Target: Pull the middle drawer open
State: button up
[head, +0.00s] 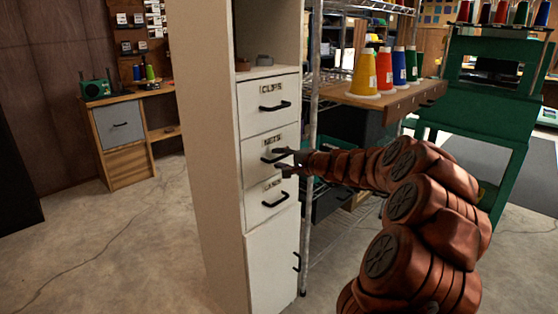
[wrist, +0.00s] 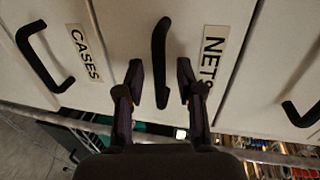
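The middle drawer (head: 252,153), labelled NETS, is in the white cabinet, between the CLIPS drawer (head: 255,95) above and the CASES drawer (head: 256,208) below. Its front looks flush with the others. My gripper (head: 279,159) is at its black bar handle, hiding part of it in the head view. In the wrist view the handle (wrist: 161,50) stands between the two spread fingers of my gripper (wrist: 159,76), with a gap on each side. The gripper is open and holds nothing. The NETS label (wrist: 211,58) is right of the handle there.
A wire shelf post (head: 313,110) stands close to the cabinet's right. Thread cones (head: 365,75) sit on a wooden shelf (head: 385,100) above my arm. A lower cabinet door (head: 272,262) is under the drawers. The floor (head: 110,240) to the left is clear.

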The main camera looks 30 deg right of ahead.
jog(key=shift+w+a+f, duration=0.1)
jog(key=shift+w+f, duration=0.05)
jog(key=shift+w, duration=0.3)
grip_shut()
dwell(0.5)
